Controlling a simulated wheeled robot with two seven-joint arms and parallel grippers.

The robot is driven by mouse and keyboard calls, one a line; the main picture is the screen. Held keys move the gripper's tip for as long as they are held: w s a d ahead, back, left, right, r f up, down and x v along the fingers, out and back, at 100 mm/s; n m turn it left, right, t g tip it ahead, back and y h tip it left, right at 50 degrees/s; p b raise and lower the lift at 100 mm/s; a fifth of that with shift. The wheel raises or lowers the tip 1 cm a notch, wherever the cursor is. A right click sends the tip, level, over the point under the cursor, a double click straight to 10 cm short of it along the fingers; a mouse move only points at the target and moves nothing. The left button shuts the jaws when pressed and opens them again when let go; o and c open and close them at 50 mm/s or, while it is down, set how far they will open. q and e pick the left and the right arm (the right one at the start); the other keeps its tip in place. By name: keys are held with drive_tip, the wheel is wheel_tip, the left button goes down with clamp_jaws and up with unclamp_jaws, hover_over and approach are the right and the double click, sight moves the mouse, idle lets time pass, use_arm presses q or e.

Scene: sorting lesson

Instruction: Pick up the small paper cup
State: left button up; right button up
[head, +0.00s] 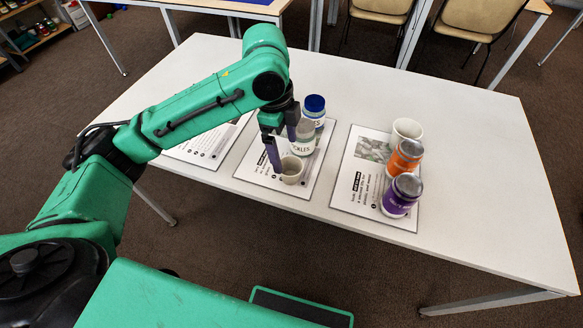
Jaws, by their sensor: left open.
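A small cream paper cup (292,170) stands upright on the middle printed sheet (257,176) on the white table. My left gripper (283,160) points down right at the cup, with its dark fingers apart. One finger shows at the cup's left side and the other shows behind or above its rim. I cannot tell whether a finger is inside the cup or touching it. My right gripper does not show.
Close behind the cup stand a white labelled jar (303,138) and a jar with a blue lid (315,105). The right sheet (350,190) holds a larger white cup (407,129), an orange jar (405,157) and a purple jar (402,195). The table (480,180) is clear at right.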

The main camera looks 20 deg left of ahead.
use_arm(q)
hover_over(290, 171)
drive_tip(key=s, duration=0.2)
wheel_tip(290, 171, down, 4)
drive_tip(key=shift+s+f, duration=0.1)
drive_tip(key=f, duration=0.5)
drive_tip(key=shift+d+f+b, duration=0.2)
drive_tip(key=shift+d+b, duration=0.05)
drive_tip(key=shift+b, duration=0.15)
drive_tip(key=shift+w+f, duration=0.2)
drive_tip(key=shift+c, duration=0.3)
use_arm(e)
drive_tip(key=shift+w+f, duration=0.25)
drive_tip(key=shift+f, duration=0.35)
use_arm(q)
drive_tip(key=c, duration=1.3)
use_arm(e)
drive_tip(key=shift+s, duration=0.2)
